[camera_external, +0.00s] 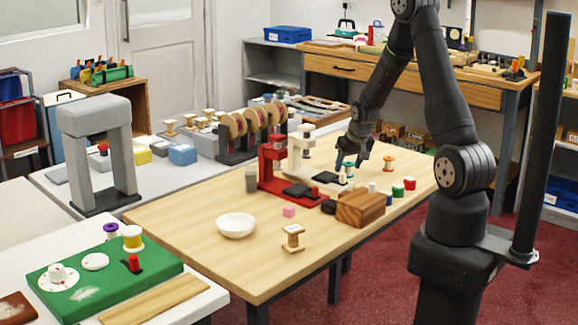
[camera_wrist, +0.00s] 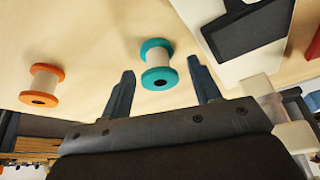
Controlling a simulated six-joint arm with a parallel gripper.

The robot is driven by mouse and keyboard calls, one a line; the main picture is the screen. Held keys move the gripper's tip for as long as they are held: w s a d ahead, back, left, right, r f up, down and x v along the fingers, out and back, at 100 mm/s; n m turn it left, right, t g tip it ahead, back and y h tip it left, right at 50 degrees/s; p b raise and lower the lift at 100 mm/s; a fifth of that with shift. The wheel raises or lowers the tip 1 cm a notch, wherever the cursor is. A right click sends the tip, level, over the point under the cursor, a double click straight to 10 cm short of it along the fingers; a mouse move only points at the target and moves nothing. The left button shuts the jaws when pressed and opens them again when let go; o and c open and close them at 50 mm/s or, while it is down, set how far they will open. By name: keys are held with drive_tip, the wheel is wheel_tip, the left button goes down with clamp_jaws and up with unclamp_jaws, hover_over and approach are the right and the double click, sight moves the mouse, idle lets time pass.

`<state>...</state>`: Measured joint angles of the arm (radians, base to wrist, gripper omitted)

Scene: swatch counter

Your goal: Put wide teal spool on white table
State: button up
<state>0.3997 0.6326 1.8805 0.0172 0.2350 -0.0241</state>
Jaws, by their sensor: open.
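The wide teal spool (camera_wrist: 157,65) has teal rims and a pale middle. In the wrist view it stands on the wooden table just beyond and between my open fingers. In the external view the teal spool (camera_external: 348,167) shows small, below my gripper (camera_external: 350,164) and partly hidden by it. My gripper (camera_wrist: 165,90) is open and empty in the wrist view. In the external view, the white table (camera_external: 68,184) is the pale-topped one behind and to the left of the wooden table. Another white-topped table (camera_external: 205,300) stands at front left.
An orange spool (camera_wrist: 42,86) stands near the teal one. A white press (camera_external: 300,155) and a red press (camera_external: 270,165) stand close by to the left. A wooden block (camera_external: 361,208), small spools and a white bowl (camera_external: 236,225) share the wooden table (camera_external: 190,235).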

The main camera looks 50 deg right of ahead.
drive_tip(key=v, duration=1)
drive_tip(key=shift+r, duration=0.4)
drive_tip(key=shift+o, duration=0.4)
drive_tip(key=shift+s+a+r, duration=0.1)
drive_tip(key=shift+s+r, duration=0.2)
drive_tip(key=shift+r, duration=0.05)
drive_tip(key=n+g+h, duration=0.3)
drive_tip(key=n, duration=2.2)
approach(347, 164)
drive_tip(key=x, duration=0.6)
drive_tip(key=shift+a, duration=0.1)
drive_tip(key=shift+d+x, duration=0.15)
drive_tip(key=shift+x, duration=1.15)
drive_tip(key=shift+d+x, duration=0.15)
drive_tip(key=shift+x, duration=1.2)
drive_tip(key=shift+r, duration=0.15)
